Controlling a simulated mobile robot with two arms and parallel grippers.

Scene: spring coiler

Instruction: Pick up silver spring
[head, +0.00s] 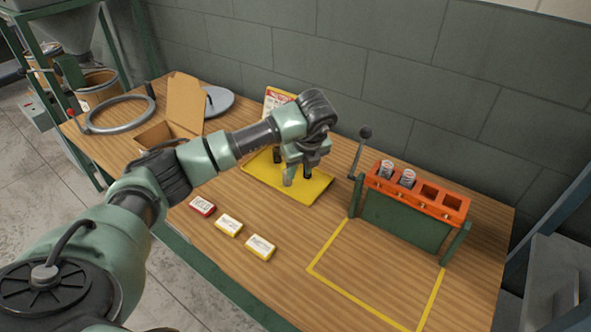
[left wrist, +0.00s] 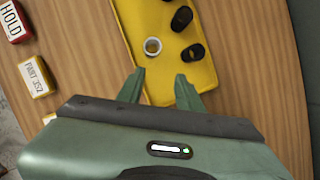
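The silver spring (left wrist: 153,46) shows from above as a pale ring on the yellow mat (left wrist: 153,15), just beyond my left fingertips. In the head view it seems to be the pale upright cylinder (head: 288,177) on the mat (head: 318,188). Dark springs stand near it, one (left wrist: 192,53) to its right and one (left wrist: 181,17) above right in the left wrist view. My left gripper (left wrist: 159,86) is open, with nothing between its fingers; in the head view it (head: 310,158) is over the mat, partly hiding the springs. My right gripper is not in view.
An orange rack (head: 415,190) on a green stand holds two silver cylinders at its left; its right slots look empty. Yellow tape (head: 365,293) outlines a clear area before it. Small labelled blocks (head: 229,225) lie at the front. A cardboard box (head: 185,100) stands behind my arm.

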